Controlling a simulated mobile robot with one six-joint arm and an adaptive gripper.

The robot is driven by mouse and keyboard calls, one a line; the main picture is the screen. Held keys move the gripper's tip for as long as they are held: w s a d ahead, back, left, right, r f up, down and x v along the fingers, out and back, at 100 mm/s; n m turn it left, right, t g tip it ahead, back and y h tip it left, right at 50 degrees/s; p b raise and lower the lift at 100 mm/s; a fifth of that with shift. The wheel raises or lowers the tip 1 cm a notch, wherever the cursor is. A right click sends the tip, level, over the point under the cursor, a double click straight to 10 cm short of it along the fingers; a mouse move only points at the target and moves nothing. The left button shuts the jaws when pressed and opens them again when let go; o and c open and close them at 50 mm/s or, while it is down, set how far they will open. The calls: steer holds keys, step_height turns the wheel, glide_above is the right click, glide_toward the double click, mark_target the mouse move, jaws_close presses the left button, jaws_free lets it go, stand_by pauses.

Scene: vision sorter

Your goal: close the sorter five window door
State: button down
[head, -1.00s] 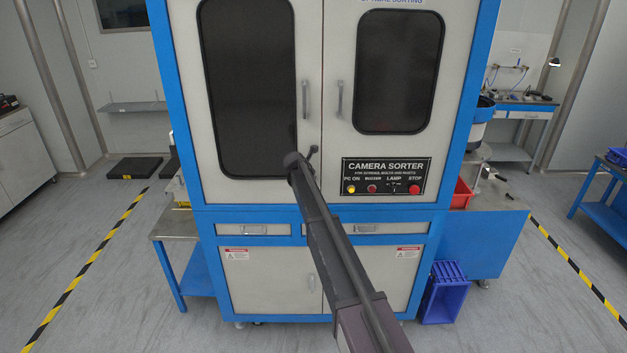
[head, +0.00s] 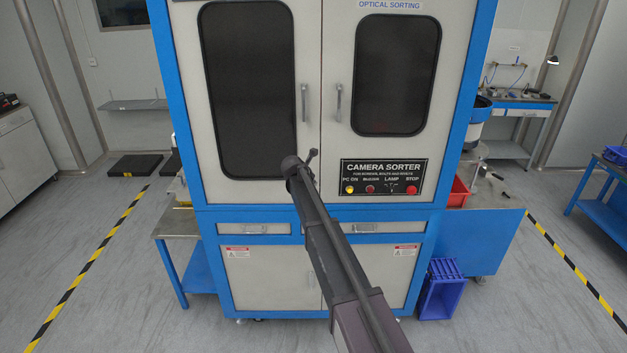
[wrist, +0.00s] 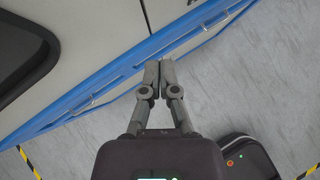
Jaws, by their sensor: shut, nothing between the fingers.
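The sorter (head: 182,130) is a tall white cabinet with a blue frame. Its left window door (head: 310,45) has a large dark window, and its right window door (head: 343,25) a smaller one. Both look flush with the frame, their vertical handles side by side at the middle seam. Any contact with the sorter cannot be told.
A control panel (head: 383,178) with buttons sits below the right window. Drawers and lower doors are beneath. A blue crate (head: 440,292) stands on the floor at right, a side table (head: 174,222) at left. Grey floor with striped tape lies open on both sides.

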steer(key=shift+s+a+r+p, duration=0.1)
steer(key=shift+s+r+p, duration=1.55)
steer(key=shift+s+r, duration=0.3)
steer(key=s+d+f+m+g+y+b, duration=0.1)
steer(key=s+d+f+m+g+b, duration=0.1)
steer(key=s+m, duration=0.8)
steer(key=s+d+f+m+g+y+b, duration=0.2)
steer(key=s+d+f+m, duration=0.3)
steer(key=s, duration=1.3)
steer(key=s+d+f+m+g+y+b, duration=0.1)
steer(key=s+d+f+m+g+b, duration=0.2)
steer(key=s+m, duration=1.1)
step_height(320, 180, down, 3)
steer(key=shift+s+d+f+m+y+b, duration=0.1)
steer(key=shift+s+d+m+y+b, duration=0.2)
steer(key=shift+s+d+y+b, duration=0.35)
